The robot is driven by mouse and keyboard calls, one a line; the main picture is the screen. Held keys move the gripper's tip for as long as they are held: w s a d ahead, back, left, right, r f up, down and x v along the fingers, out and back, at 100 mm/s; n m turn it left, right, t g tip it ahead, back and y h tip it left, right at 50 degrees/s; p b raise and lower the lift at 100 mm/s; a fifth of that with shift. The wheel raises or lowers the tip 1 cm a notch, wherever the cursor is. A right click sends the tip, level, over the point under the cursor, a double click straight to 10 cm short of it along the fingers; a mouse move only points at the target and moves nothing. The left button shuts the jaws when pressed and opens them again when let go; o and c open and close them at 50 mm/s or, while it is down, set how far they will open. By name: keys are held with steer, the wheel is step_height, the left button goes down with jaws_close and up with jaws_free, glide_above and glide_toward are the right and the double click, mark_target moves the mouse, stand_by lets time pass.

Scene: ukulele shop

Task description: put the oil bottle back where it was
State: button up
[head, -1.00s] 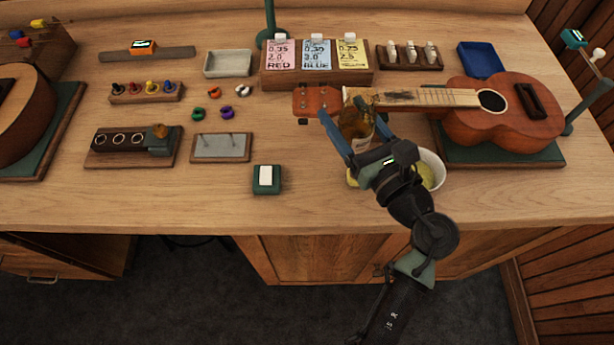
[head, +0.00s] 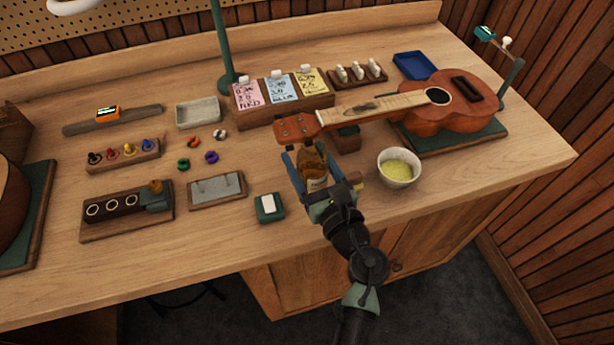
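The oil bottle (head: 316,177) is amber-brown with a pale label. It is between the fingers of my gripper (head: 312,168), one finger on each side, so the gripper is shut on it. The bottle looks roughly upright, just in front of the ukulele's headstock (head: 297,128). My gripper hides its lower part, and I cannot tell whether its base touches the bench.
A white bowl with yellow contents (head: 396,180) stands to the right of the bottle. The ukulele (head: 430,118) lies behind, its neck on a small block (head: 346,140). A green box with a white top (head: 269,208) is to the left. The bench front between is clear.

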mark_target(308, 176)
steer(key=shift+f+b, duration=0.5)
steer(key=shift+f, duration=1.5)
steer(key=shift+f, duration=0.2)
steer(key=o, duration=1.5)
steer(key=shift+o, duration=0.2)
steer(key=shift+r, duration=0.1)
steer(key=shift+r, duration=0.15)
steer(key=shift+s+d, duration=0.15)
steer(key=shift+s, duration=0.25)
steer(key=b+v, duration=0.1)
steer(key=v, duration=1)
